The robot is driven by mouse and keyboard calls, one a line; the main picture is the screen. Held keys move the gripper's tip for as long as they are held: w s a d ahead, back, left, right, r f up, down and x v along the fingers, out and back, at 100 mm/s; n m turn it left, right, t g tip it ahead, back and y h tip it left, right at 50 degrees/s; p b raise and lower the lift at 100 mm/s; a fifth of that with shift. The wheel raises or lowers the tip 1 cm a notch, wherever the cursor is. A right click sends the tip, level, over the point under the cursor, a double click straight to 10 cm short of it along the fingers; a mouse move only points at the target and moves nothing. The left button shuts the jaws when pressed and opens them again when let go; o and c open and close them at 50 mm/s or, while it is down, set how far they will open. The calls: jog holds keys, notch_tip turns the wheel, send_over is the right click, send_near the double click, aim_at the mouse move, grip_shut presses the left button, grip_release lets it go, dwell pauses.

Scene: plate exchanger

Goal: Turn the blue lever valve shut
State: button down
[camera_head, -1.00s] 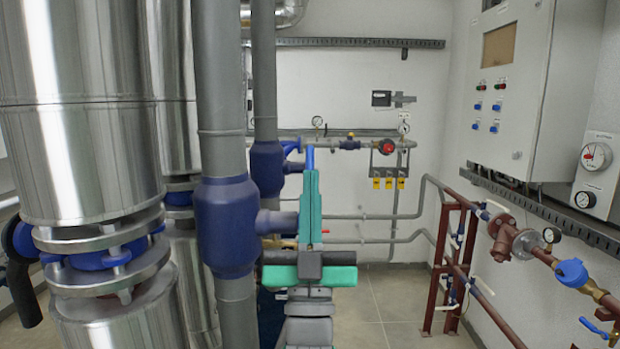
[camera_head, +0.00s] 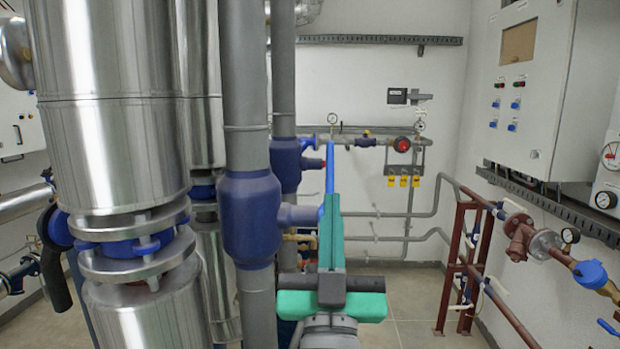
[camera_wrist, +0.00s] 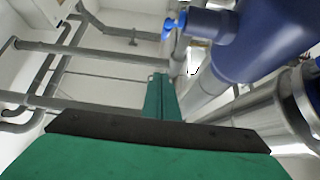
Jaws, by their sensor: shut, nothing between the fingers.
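The blue lever (camera_head: 330,166) stands nearly upright in the head view, beside the stub of a big blue valve body (camera_head: 249,222) on a grey vertical pipe. My teal gripper (camera_head: 331,204) is shut, with its narrow fingers pointing up in front of the lever's lower part and hiding it. I cannot tell whether they touch. In the wrist view the shut fingers (camera_wrist: 161,92) show in the middle, with nothing between them. A large blue valve body (camera_wrist: 265,42) fills the upper right there, with a small blue part (camera_wrist: 172,27) to its left.
Shiny metal cylinders (camera_head: 112,150) stand close on the left. A grey control cabinet (camera_head: 545,85) hangs on the right wall above a red-brown pipe (camera_head: 500,318) with another blue-topped valve (camera_head: 590,273). Floor (camera_head: 405,305) is open between the gripper and the red-brown frame (camera_head: 462,255).

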aim_at(331, 173)
jog(key=w+r, duration=0.1)
jog(key=w, duration=0.2)
jog(key=w+r, duration=0.2)
jog(key=w, duration=0.1)
jog(key=w+r, duration=0.1)
jog(key=w, duration=0.3)
jog(key=shift+w+a+r, duration=0.1)
jog(key=shift+r, duration=0.05)
jog(key=shift+w+d+f, duration=0.2)
jog(key=shift+w+f, duration=0.2)
jog(key=shift+w, duration=0.05)
jog(key=shift+a, duration=0.1)
